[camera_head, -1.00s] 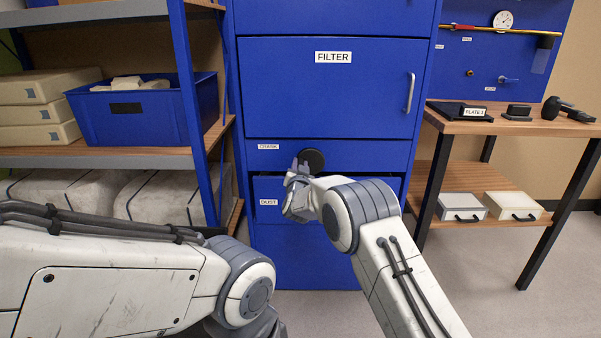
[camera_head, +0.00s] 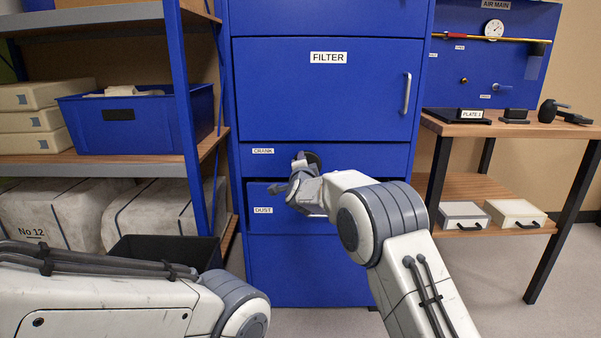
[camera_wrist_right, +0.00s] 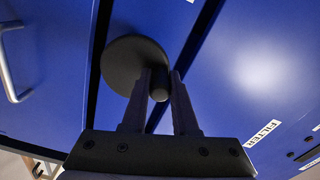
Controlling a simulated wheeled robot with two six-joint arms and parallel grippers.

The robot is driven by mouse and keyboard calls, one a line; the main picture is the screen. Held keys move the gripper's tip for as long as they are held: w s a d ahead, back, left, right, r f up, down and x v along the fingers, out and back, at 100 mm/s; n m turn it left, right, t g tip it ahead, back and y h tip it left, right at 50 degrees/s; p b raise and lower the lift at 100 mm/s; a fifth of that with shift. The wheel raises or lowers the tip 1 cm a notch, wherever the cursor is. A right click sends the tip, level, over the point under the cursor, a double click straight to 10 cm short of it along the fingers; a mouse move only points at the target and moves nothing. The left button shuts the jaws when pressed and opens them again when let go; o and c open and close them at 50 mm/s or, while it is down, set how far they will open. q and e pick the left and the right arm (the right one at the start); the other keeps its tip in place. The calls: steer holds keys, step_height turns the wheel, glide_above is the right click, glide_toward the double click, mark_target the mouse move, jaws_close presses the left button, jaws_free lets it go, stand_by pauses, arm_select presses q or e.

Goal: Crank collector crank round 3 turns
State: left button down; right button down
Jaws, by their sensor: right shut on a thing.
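The collector crank is a dark round disc (camera_wrist_right: 133,62) with a dark knob (camera_wrist_right: 159,85), mounted on the blue cabinet's CRANK panel. In the head view the disc (camera_head: 312,159) shows only partly behind my right gripper (camera_head: 302,165). In the right wrist view my right gripper (camera_wrist_right: 165,85) is shut on the knob, with a finger on each side of it. The knob sits at the disc's edge. My left arm lies across the lower left of the head view, and its gripper is out of the picture.
The FILTER door (camera_head: 322,90) is above the crank panel and the DUST drawer (camera_head: 262,222) just below. A shelf rack with a blue bin (camera_head: 135,125) stands left. A dark open box (camera_head: 165,248) is behind my left arm. A wooden bench (camera_head: 470,127) stands right.

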mark_target(315, 160)
steer(key=d+m+b, duration=0.1)
steer(key=m+b, duration=0.4)
steer(key=d+m+b, duration=0.1)
steer(key=m+b, duration=0.2)
steer(key=shift+d+f, duration=0.3)
steer(key=shift+d+f+m+b, duration=0.1)
steer(key=shift+d+m+b, duration=0.2)
steer(key=shift+m+b, duration=0.85)
steer(key=shift+d+f+m+b, duration=0.1)
steer(key=shift+d+m+b, duration=0.15)
steer(key=shift+m+b, duration=0.9)
steer(key=shift+m, duration=0.3)
steer(key=c, duration=0.7)
jaws_free()
